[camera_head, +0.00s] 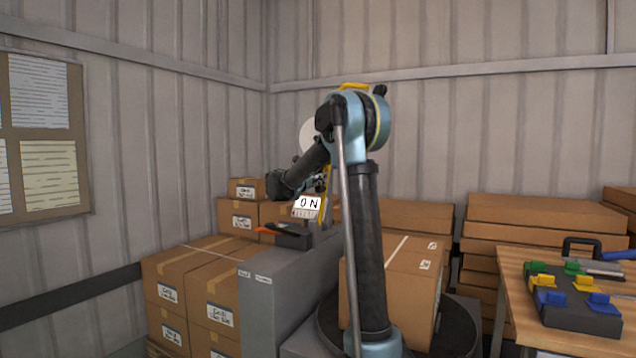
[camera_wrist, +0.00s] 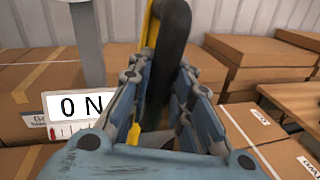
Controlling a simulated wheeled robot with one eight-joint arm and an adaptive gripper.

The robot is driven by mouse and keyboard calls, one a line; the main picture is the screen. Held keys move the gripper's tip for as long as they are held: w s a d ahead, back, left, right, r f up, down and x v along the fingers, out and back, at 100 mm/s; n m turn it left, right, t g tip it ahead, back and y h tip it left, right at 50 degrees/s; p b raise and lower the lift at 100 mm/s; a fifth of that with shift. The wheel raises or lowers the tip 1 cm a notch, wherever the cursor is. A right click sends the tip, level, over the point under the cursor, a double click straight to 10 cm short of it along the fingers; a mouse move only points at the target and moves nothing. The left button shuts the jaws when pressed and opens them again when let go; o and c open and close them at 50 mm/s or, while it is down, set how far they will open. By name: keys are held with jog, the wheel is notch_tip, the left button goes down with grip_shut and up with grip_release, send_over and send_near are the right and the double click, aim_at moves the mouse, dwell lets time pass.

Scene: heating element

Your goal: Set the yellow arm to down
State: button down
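In the wrist view a yellow arm (camera_wrist: 149,25) rises at the top middle, with a thick black curved bar (camera_wrist: 170,40) right beside it. A yellow strip (camera_wrist: 133,134) shows lower down between my fingers. My gripper (camera_wrist: 163,72) has its two fingers apart, one on each side of the black bar; whether they touch it I cannot tell. In the head view a yellow piece (camera_head: 325,190) shows near the white ON display (camera_head: 306,204). My own arm hides most of that area and my gripper. The ON display also shows in the wrist view (camera_wrist: 80,104).
A grey cabinet (camera_head: 262,305) stands mid-scene with a black box (camera_head: 292,236) with a red-orange tip on top. Cardboard boxes (camera_head: 190,285) stack around it. At right, a wooden table (camera_head: 515,300) bears a board with coloured blocks (camera_head: 570,310). A corrugated wall stands behind.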

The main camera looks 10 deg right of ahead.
jog(key=shift+s+d+f+m, duration=0.1)
jog(key=shift+s+d+m, duration=0.25)
jog(key=shift+d, duration=0.15)
jog(key=s+d+f+m+y, duration=0.1)
jog(key=s+d+f+m, duration=0.55)
jog(key=d, duration=0.25)
jog(key=s+d+f+m, duration=0.1)
jog(key=f+m, duration=0.1)
jog(key=f, duration=0.2)
jog(key=s+d+f+m+y, duration=0.1)
jog(key=d+f+m, duration=0.1)
jog(key=f, duration=0.3)
jog(key=s+d+f+m+y, duration=0.1)
jog(key=s+d+f+m, duration=0.1)
jog(key=f, duration=0.2)
jog(key=shift+d+f, duration=0.1)
jog(key=shift+f, duration=0.05)
jog(key=shift+f+m+y, duration=0.3)
jog(key=shift+f+m, duration=0.1)
jog(key=shift+f, duration=0.65)
jog(key=c, duration=1.4)
grip_release()
jog(key=shift+c, duration=0.2)
